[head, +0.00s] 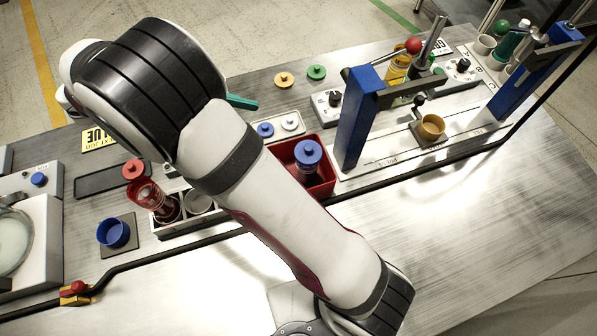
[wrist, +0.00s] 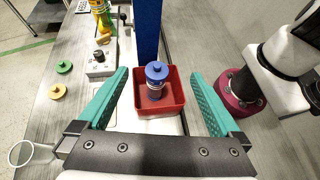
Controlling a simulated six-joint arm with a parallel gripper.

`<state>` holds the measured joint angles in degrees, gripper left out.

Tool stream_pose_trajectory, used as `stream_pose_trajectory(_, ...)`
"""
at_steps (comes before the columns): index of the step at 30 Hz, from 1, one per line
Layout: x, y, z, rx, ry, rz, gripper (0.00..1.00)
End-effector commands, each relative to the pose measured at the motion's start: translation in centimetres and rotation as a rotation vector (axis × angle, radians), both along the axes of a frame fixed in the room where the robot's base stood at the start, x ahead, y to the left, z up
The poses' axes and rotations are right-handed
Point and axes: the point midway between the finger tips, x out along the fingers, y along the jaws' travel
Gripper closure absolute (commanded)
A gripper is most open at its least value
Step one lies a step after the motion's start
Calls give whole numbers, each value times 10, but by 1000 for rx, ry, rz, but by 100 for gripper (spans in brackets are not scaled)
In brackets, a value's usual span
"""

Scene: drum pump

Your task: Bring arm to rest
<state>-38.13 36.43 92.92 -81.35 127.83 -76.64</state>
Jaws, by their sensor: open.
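My gripper (wrist: 158,80) is open, with its two teal fingers spread wide and nothing between the pads. In the wrist view a red bin (wrist: 173,107) holding a blue-capped clear bottle (wrist: 156,73) shows beyond and between the fingers; I cannot tell the height above it. In the head view my white and black arm crosses the middle of the bench, and only one teal finger (head: 242,102) shows; the rest of the gripper is hidden behind the arm. The red bin (head: 322,180) and the bottle (head: 308,156) stand just right of the arm.
A blue post frame (head: 357,118) stands right of the bin, with a tan cup (head: 432,126) beyond it. Left of the arm are a red bottle (head: 148,194) and a blue cup (head: 113,233). Green (head: 316,72) and yellow (head: 284,79) caps lie behind. The right front bench is clear.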

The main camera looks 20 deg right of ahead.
Motion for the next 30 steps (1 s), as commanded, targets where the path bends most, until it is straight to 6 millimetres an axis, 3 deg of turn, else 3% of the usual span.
stream_pose_trajectory(11, 0, -1, 1, 3, -3, -6, 0)
stream_pose_trajectory(14, -15, -22, 11, 74, -74, -119, 0)
stream_pose_trajectory(17, -60, -58, 24, 239, -267, -423, 0)
stream_pose_trajectory(18, -84, -68, 25, 310, -366, -586, 0)
stream_pose_trajectory(22, -146, -68, 16, 489, -675, -1131, 0)
stream_pose_trajectory(24, -164, -59, 9, 548, -804, -1386, 0)
stream_pose_trajectory(27, -175, -48, 1, 595, -919, -1640, 0)
stream_pose_trajectory(30, -177, -43, -3, 611, -963, -1749, 0)
